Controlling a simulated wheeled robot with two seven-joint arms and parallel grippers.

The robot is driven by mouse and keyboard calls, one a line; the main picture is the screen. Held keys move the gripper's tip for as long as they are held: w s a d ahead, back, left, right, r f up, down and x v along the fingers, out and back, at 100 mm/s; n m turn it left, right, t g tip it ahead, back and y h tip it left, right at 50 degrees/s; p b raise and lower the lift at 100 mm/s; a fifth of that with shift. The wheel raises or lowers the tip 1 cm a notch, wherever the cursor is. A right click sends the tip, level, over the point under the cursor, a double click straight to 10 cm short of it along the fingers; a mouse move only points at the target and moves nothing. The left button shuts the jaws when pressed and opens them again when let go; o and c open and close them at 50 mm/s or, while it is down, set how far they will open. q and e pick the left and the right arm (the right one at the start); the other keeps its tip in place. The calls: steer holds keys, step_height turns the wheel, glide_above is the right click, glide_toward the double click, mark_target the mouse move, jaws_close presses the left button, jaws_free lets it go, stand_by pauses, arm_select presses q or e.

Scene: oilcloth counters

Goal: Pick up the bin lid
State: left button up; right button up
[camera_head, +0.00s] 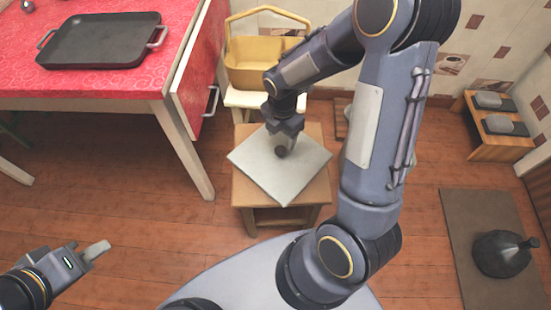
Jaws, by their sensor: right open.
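The bin lid (258,172) is a pale grey square plate with a dark round knob (281,152) near its middle. It lies flat on a small wooden stool (246,194), with its corners reaching past the stool's edges. My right gripper (287,136) points down right at the knob and is open. From this angle I cannot tell whether its fingers are around the knob or just above it. My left gripper (95,250) is low at the lower left, far from the lid; its finger gap is not clear.
A yellow basket (250,70) is behind the stool.

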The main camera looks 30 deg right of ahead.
mark_target(280, 149)
step_height(280, 149, down, 6)
steer(key=shift+a+r+b, duration=0.1)
steer(key=shift+a+b, duration=0.05)
steer(key=shift+b, duration=1)
steer(key=shift+r, duration=0.1)
jaws_close()
